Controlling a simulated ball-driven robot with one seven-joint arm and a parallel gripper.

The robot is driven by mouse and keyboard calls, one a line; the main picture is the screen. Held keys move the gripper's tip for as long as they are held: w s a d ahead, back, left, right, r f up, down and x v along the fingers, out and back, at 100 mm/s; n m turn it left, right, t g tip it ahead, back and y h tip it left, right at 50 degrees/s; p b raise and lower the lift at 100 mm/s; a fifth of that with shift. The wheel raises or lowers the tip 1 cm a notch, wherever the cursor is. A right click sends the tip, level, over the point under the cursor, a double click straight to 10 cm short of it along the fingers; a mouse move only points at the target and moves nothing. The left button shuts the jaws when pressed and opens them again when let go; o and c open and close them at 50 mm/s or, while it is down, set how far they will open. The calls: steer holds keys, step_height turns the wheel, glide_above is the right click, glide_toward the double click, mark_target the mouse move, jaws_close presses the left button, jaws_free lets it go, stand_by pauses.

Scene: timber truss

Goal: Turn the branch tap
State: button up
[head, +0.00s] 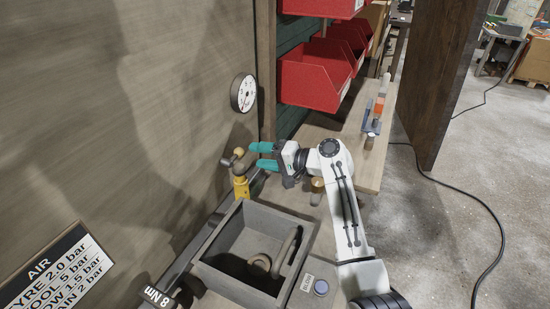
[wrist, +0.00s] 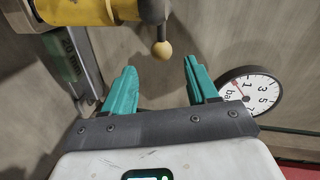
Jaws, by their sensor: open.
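The branch tap has a yellow body (head: 241,188) and stands by the wall beyond the grey box. Its short dark lever ends in a tan ball knob (head: 239,152). My gripper (head: 254,156) points left at the tap with its teal fingers apart and nothing between them. In the wrist view the tap's yellow body (wrist: 85,12) is at the top left, and the ball knob (wrist: 162,50) hangs from the dark lever just ahead of the gap between my fingertips (wrist: 160,65). I cannot tell whether a finger touches it.
A round pressure gauge (head: 243,93) hangs on the wall above the tap. A grey box (head: 222,262) with a hooked metal piece inside stands nearer. A blue button (head: 321,287) is beside it. Red bins (head: 312,82) hang above the bench at the back.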

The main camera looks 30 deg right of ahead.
steer(key=shift+v, duration=2.25)
